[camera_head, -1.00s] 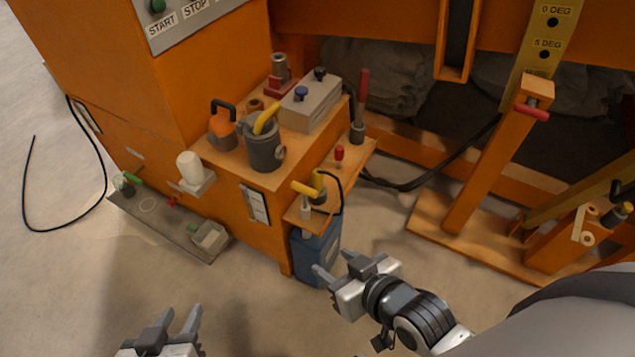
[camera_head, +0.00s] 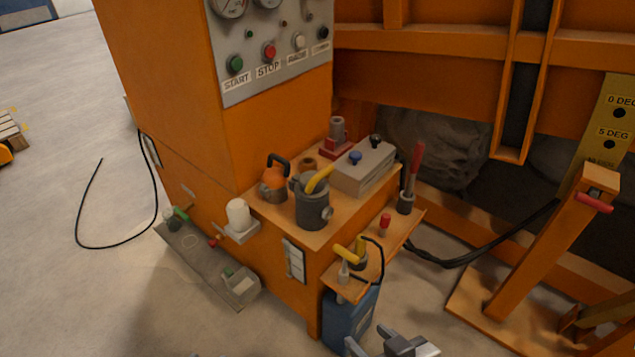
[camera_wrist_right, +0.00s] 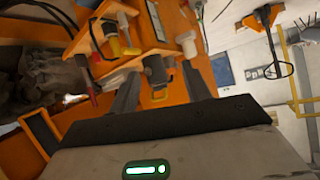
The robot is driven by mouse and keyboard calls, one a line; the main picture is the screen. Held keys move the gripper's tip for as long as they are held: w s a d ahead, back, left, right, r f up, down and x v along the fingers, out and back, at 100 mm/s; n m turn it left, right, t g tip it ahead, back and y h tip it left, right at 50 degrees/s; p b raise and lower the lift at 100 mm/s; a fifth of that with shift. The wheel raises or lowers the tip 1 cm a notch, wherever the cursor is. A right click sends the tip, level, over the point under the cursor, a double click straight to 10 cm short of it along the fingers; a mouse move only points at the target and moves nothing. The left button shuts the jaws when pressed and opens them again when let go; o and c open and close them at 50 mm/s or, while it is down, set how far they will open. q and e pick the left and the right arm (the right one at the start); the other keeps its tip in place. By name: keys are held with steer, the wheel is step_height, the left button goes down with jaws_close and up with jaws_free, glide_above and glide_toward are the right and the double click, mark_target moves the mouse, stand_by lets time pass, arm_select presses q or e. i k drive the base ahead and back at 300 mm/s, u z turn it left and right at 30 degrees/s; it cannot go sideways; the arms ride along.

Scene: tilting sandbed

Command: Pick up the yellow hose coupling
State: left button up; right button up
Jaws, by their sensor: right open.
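A yellow piece (camera_head: 350,254), apparently the hose coupling, sits on a small wooden shelf at the front of the orange machine, with a thin black hose looping beside it. It also shows in the right wrist view (camera_wrist_right: 131,51), near the shelf's edge. My right gripper (camera_head: 371,341) is at the bottom edge of the head view, below and in front of the shelf, beside the blue canister. It is open and empty, its two fingers apart in the wrist view (camera_wrist_right: 160,86). The coupling is beyond the fingertips, not between them. My left gripper is not in view.
The blue canister (camera_head: 350,318) stands under the shelf. A red-handled lever (camera_head: 413,172) stands to the right. The floor at left is open.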

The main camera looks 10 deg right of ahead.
mark_target(360, 247)
steer(key=u, duration=2.05)
steer(key=k, duration=0.5)
steer(key=z, duration=1.5)
steer(key=i, duration=0.5)
steer(key=u, duration=0.05)
